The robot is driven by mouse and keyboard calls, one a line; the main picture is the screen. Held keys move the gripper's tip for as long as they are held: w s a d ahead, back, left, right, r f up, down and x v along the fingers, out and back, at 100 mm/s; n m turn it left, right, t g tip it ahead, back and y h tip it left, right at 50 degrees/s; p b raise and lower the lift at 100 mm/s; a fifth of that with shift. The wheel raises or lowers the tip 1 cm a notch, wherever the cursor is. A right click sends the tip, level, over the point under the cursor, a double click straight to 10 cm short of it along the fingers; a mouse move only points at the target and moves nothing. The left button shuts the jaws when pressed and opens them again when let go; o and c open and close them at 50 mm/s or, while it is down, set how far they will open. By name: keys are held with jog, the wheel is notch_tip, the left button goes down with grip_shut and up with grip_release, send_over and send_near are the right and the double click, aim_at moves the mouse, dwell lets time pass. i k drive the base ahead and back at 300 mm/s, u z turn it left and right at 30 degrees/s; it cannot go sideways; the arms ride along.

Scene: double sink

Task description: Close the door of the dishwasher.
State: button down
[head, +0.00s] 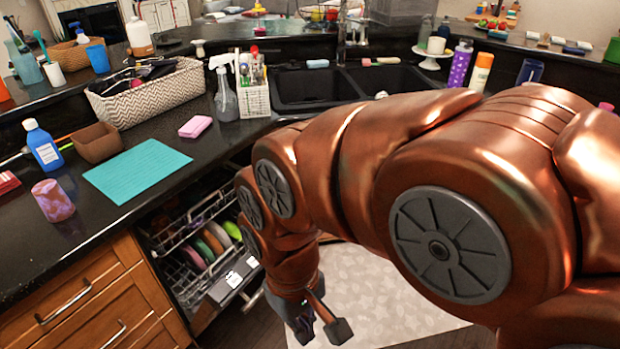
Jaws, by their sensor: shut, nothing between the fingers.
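The dishwasher (177,262) is under the counter, left of centre, and its inside is in view. Metal racks (188,232) hold several colored plates (205,248). The dishwasher stands open. The door itself is hard to make out; my copper-colored arm covers the area to the right of the racks. My gripper (320,331) points down at the bottom middle, in front and to the right of the racks. It is shut and holds nothing. I cannot tell whether it touches the door.
Wooden drawers (95,305) stand left of the dishwasher. A pale patterned mat (385,300) lies on the floor to the right. The black counter (215,150) above carries a woven basket (150,95), a teal mat (138,170) and bottles. The double sink (315,88) is behind my arm.

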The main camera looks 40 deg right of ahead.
aim_at(221, 294)
jog(key=u, duration=1.9)
jog(key=k, duration=0.8)
jog(key=z, duration=1.95)
jog(key=k, duration=0.5)
jog(key=u, duration=0.1)
